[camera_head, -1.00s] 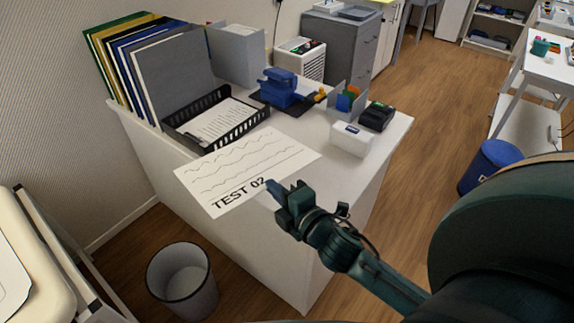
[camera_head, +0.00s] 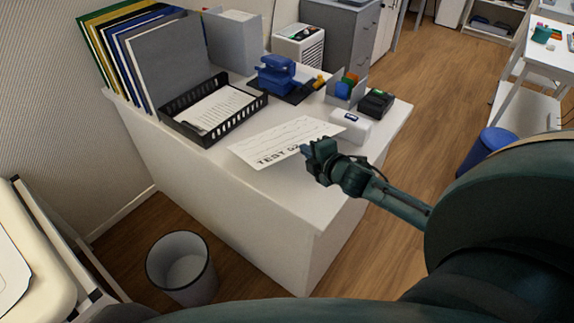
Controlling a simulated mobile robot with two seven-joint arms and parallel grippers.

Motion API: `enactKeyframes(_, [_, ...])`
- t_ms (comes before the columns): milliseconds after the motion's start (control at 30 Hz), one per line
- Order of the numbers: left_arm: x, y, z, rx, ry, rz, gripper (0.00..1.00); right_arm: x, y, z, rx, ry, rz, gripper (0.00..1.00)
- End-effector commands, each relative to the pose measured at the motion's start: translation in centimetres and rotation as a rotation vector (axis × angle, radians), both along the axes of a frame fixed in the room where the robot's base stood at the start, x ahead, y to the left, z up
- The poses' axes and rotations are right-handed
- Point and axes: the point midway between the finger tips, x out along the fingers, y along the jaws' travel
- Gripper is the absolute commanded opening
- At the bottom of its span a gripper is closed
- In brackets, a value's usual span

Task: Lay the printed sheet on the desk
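The printed sheet (camera_head: 282,140) is white with wavy lines and the text "TEST 02", whose end is partly covered by my gripper. It is flat and nearly level over the bare front part of the white desk (camera_head: 220,160). I cannot tell whether all of it touches the desk top. My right gripper (camera_head: 307,151) is at the sheet's near edge, by the end of the text, and appears shut on it. The fingertips are small and partly hidden by the gripper's body. My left gripper is not in view.
A black tray with papers (camera_head: 240,121) stands behind the sheet's left. A white box (camera_head: 349,128) is close to its right end. A blue punch (camera_head: 278,76), card holder (camera_head: 346,88) and black device (camera_head: 376,103) stand farther back. A bin (camera_head: 181,268) is on the floor.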

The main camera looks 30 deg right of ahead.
Motion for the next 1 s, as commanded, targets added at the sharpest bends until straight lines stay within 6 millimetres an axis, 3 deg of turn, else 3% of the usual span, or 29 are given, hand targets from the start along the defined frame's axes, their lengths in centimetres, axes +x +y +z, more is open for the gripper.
enactKeyframes(33, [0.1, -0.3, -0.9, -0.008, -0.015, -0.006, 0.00, 0.0, 0.0, -1.6, 0.000, 0.000, 0.000, 0.00])
enactKeyframes(300, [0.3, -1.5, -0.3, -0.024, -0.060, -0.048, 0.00, 0.0, 0.0, -3.8, -0.001, -0.001, 0.000, 0.00])
enactKeyframes(733, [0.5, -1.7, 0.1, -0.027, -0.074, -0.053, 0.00, 0.0, 0.0, -4.1, -0.001, -0.001, 0.000, 0.00])
enactKeyframes(900, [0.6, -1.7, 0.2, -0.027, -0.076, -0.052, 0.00, 0.0, 0.0, -4.2, -0.001, -0.001, 0.000, 0.15])
enactKeyframes(1000, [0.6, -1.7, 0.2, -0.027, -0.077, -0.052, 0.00, 0.0, 0.0, -4.2, -0.001, -0.001, 0.000, 0.15])
